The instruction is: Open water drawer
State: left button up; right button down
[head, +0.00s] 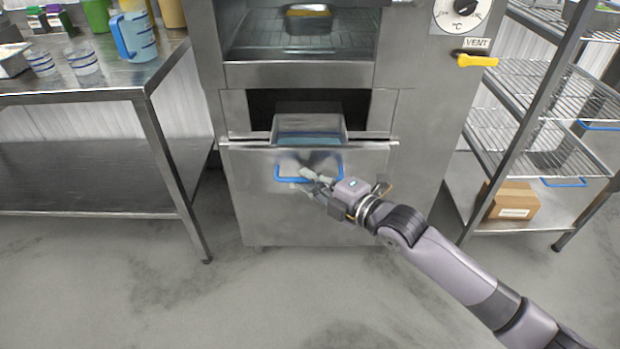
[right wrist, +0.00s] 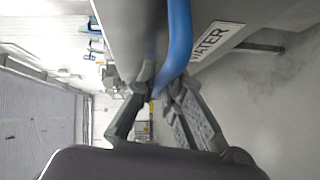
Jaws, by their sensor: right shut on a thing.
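The water drawer (head: 245,190) is a steel front low in the oven cabinet. It stands partly out, and a metal pan (head: 340,127) with bluish water shows behind its top edge. Its blue bar handle (head: 284,180) is on the front. My right gripper (head: 310,179) is shut on this handle. In the right wrist view the fingers (right wrist: 157,92) close around the blue handle (right wrist: 180,40), beside a label (right wrist: 215,40) reading "WATER". My left gripper is not in view.
A steel table (head: 120,80) with a blue jug (head: 133,38) and cups stands left. A wire rack (head: 530,85) with a cardboard box (head: 512,201) stands right. Above the drawer, the oven chamber (head: 300,45) holds a small pan. The floor in front is clear.

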jog(key=c, duration=1.7)
grip_release()
jog(key=shift+d, duration=0.1)
jog(key=v, duration=1.1)
jog(key=shift+s+d, duration=0.3)
